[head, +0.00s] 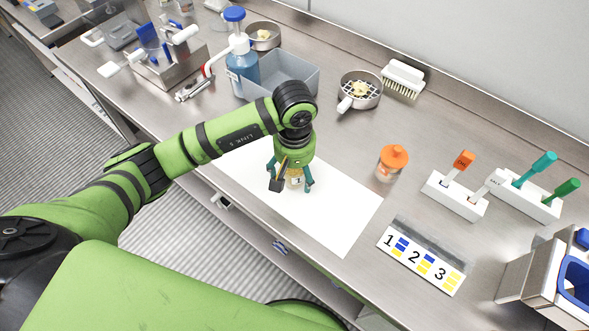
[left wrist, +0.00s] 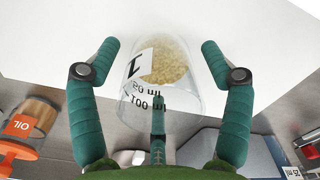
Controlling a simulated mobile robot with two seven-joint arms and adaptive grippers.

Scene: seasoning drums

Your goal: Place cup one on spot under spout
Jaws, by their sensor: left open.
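Cup one (head: 296,181) is a clear cup with a "1" label, standing on a white sheet (head: 340,225) on the steel counter. In the left wrist view the cup (left wrist: 165,85) shows 50 and 100 ml marks and yellow-brown grains inside. My left gripper (head: 290,186) points down over the cup, its fingers open on either side. In the left wrist view the gripper (left wrist: 160,48) shows gaps between fingers and cup. No marked spot is clear. My right gripper is out of view.
A grey bin (head: 290,75) stands by the bottle, behind my left arm. An orange-capped oil jar (head: 392,162) and a 1-2-3 label stand (head: 421,256) are to the right. A strainer (head: 360,90) and brush (head: 403,80) sit at the back.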

